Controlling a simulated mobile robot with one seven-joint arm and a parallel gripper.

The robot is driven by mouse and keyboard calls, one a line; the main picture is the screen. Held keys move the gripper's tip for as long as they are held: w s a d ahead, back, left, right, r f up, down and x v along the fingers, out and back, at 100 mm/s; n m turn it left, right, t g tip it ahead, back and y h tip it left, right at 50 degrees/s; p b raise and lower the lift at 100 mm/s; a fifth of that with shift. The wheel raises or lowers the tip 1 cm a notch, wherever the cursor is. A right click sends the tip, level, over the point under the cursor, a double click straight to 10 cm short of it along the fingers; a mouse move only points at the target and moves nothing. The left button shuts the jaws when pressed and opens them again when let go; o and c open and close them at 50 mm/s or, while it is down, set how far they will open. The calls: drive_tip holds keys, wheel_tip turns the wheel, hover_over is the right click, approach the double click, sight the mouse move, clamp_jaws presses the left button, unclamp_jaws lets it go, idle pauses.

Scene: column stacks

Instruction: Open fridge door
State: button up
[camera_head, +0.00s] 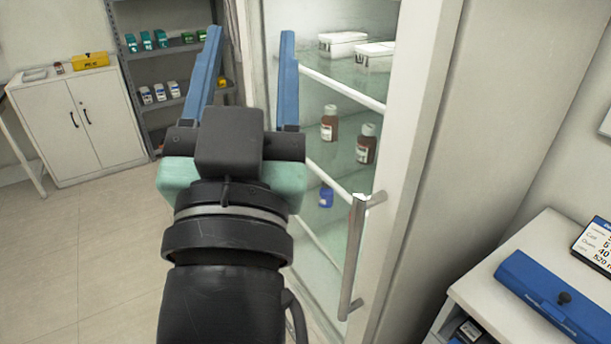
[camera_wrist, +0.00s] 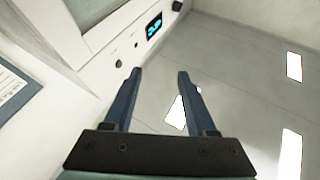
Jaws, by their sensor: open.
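The fridge (camera_head: 420,130) stands right of my gripper in the head view, with a white frame and a glass door (camera_head: 325,85). The door appears shut. Its vertical grey bar handle (camera_head: 353,255) is low on the door's right side. My gripper (camera_head: 250,42) is open and empty, its two blue fingers pointing away from me, left of the handle and apart from it. In the wrist view my open gripper (camera_wrist: 160,75) has nothing between its fingers. A white panel with a small lit display (camera_wrist: 154,26) is beyond them; the handle is not clear there.
Bottles (camera_head: 366,145) and white boxes (camera_head: 343,40) show behind the glass. A white cabinet (camera_head: 75,130) and a grey shelf rack (camera_head: 165,75) stand at the back left. A white counter (camera_head: 500,310) with a blue case (camera_head: 550,295) is at the right. The left floor (camera_head: 80,240) is clear.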

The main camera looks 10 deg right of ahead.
wheel_tip(320, 180, down, 21)
drive_tip(key=w+d+m+g+h+b, duration=0.2)
drive_tip(key=g+h+b, duration=0.1)
drive_tip(key=g+b, duration=0.15)
drive_tip(key=m+g+h+b, duration=0.2)
drive_tip(key=g+h+b, duration=0.2)
drive_tip(key=b, duration=0.2)
approach(348, 269)
drive_tip(key=p+x, duration=0.2)
drive_tip(key=x, duration=0.9)
drive_tip(key=shift+c, duration=0.4)
clamp_jaws()
